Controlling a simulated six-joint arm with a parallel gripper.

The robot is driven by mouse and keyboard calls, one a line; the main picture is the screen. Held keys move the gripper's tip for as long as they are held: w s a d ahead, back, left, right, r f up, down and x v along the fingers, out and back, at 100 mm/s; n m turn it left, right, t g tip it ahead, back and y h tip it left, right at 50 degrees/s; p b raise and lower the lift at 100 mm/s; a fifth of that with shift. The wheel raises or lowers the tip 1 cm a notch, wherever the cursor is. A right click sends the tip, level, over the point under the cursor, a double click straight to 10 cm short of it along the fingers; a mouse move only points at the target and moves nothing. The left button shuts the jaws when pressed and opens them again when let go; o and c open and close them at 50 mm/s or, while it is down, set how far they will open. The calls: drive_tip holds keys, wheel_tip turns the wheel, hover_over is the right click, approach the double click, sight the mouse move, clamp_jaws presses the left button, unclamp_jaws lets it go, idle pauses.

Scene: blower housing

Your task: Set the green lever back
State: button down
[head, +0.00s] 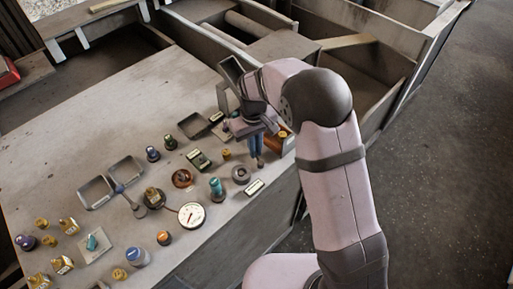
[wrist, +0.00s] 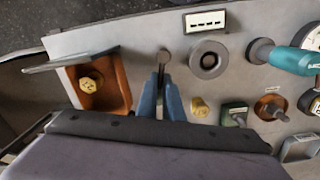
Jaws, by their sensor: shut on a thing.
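A teal-green handle (head: 216,188) stands on a grey boss on the panel; it also shows at the right edge of the wrist view (wrist: 305,46). A second teal handle (head: 92,242) sits on a pale plate at the lower left of the head view. I cannot tell which is the task's green lever. My gripper (head: 259,158) points down near the panel's right edge, apart from both. In the wrist view its blue fingers (wrist: 162,90) are closed around a thin grey post (wrist: 164,58). The fingers hide most of the post.
An orange open box (wrist: 112,92) with a yellow knob inside is beside my fingers. A grey ring knob (wrist: 209,59), a white label (wrist: 205,21) and a small yellow knob (wrist: 201,107) are close by. A dial gauge (head: 191,215) is farther left. The panel's upper left (head: 120,110) is bare.

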drive_tip(key=n, duration=0.1)
drive_tip(key=a+n, duration=0.1)
drive_tip(key=n, duration=0.2)
drive_tip(key=shift+a+r, duration=0.3)
drive_tip(key=shift+r, duration=0.05)
drive_tip(key=shift+s+a+n, duration=0.2)
drive_tip(key=shift+s+n, duration=0.05)
drive_tip(key=shift+n, duration=0.6)
drive_tip(key=shift+s+a+n, duration=0.15)
drive_tip(key=shift+s+n, duration=0.1)
drive_tip(key=shift+n, duration=0.6)
drive_tip(key=c, duration=1.8)
unclamp_jaws()
drive_tip(key=shift+a, duration=0.1)
drive_tip(key=shift+c, duration=0.2)
drive_tip(key=shift+s+f, duration=0.1)
drive_tip(key=shift+f, duration=0.15)
drive_tip(key=shift+d, duration=0.2)
